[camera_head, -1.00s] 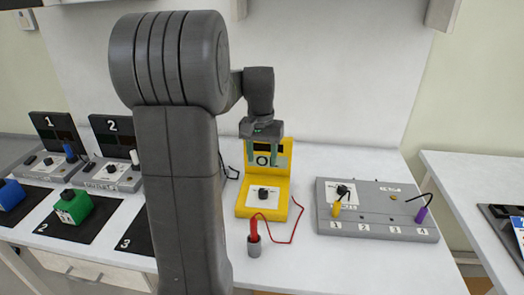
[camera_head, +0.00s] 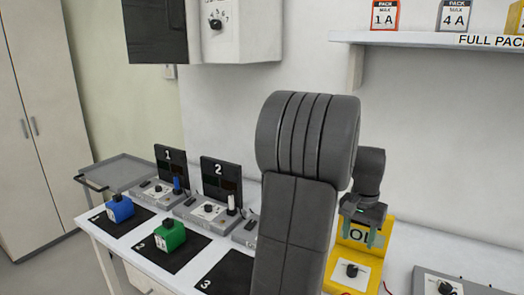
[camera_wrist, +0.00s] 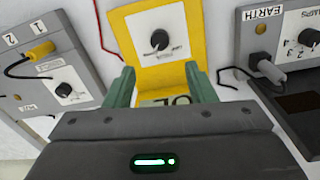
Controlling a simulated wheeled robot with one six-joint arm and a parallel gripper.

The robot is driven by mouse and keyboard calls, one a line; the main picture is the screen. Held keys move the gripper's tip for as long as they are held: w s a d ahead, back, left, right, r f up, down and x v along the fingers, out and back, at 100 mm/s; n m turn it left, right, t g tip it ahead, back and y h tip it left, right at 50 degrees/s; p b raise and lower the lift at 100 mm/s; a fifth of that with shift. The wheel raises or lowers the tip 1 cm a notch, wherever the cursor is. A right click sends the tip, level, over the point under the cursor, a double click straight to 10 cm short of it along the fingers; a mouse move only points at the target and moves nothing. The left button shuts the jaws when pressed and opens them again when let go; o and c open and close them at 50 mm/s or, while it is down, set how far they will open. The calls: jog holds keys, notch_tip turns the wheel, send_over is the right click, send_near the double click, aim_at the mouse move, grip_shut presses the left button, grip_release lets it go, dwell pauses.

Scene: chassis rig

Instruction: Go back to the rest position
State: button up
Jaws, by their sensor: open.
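My gripper (camera_head: 360,232) is in the head view, in front of the upright back of the yellow unit (camera_head: 345,272), with my grey arm rising to its left. In the wrist view my gripper (camera_wrist: 160,88) has its two green fingers spread apart with nothing between them. The yellow unit (camera_wrist: 185,68) with its black dial (camera_wrist: 159,39) lies beyond the fingertips in that view. I cannot tell from these frames how far the fingers are from the unit.
Grey stations 1 (camera_head: 157,190) and 2 (camera_head: 208,212) stand on the white bench. A blue block (camera_head: 120,209) and a green block (camera_head: 170,235) sit on black mats. A labelled shelf (camera_head: 430,40) hangs above right. A grey cart (camera_head: 122,171) stands far left.

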aim_at(353, 267)
notch_tip(353, 267, down, 11)
jog(key=shift+s+d+r, duration=0.1)
jog(key=shift+r, duration=0.1)
dwell(0.4)
